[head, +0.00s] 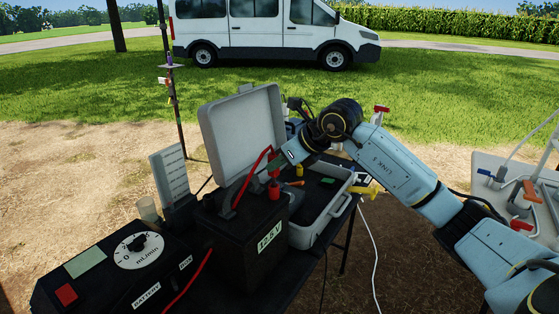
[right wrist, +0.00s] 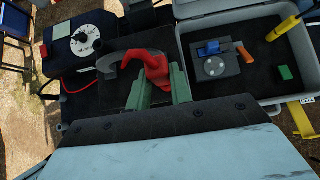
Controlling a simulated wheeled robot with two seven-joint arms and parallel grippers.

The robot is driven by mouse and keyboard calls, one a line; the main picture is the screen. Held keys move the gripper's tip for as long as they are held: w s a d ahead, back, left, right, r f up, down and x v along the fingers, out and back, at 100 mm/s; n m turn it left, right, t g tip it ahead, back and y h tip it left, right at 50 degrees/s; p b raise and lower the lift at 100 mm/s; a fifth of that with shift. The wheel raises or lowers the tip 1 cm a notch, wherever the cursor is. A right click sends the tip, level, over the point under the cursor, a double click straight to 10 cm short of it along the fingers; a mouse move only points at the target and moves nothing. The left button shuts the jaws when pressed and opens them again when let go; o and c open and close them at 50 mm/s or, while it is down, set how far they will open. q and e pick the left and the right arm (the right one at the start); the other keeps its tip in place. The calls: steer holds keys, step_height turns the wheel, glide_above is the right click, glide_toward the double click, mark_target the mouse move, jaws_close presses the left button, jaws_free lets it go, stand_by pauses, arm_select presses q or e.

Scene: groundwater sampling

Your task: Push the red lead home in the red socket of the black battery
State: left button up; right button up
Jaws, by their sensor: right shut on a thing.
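The black battery (head: 238,240), marked 12.5 V, stands on the dark table in the head view. My right gripper (head: 279,165) reaches in from the right, over the battery's right top edge. Its green fingers are shut on the red lead (head: 274,188), whose red cable arcs up and over to the left. In the right wrist view the red plug end of the lead (right wrist: 155,70) sits between the two green fingers. I cannot make out the red socket apart from the red plug, nor tell whether the plug is seated. My left gripper is in neither view.
An open grey case (head: 325,222) stands close right of the battery, its lid (head: 243,130) raised behind. The black pump controller (head: 110,275) with a white dial is at the left. A white card (head: 172,175) stands behind it. Another table (head: 500,172) is at the far right.

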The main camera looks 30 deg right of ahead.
steer(key=shift+f, duration=0.15)
steer(key=shift+s+d+f+b, duration=0.1)
steer(key=shift+d+f+b, duration=0.2)
steer(key=shift+f+b, duration=0.4)
steer(key=shift+d+f+b, duration=0.25)
steer(key=shift+f+b, duration=0.25)
steer(key=shift+f, duration=0.4)
steer(key=o, duration=1)
steer(key=shift+d, duration=0.15)
steer(key=shift+a, duration=0.2)
steer(key=shift+d+f+b+v, duration=0.1)
steer(key=shift+d+v, duration=0.1)
steer(key=shift+v, duration=2.1)
steer(key=shift+d+f+b+v, duration=0.1)
steer(key=shift+d+v, duration=0.1)
steer(key=shift+v, duration=2.05)
steer(key=shift+d+f+b+v, duration=0.1)
steer(key=shift+d+v, duration=0.1)
steer(key=shift+v, duration=2.1)
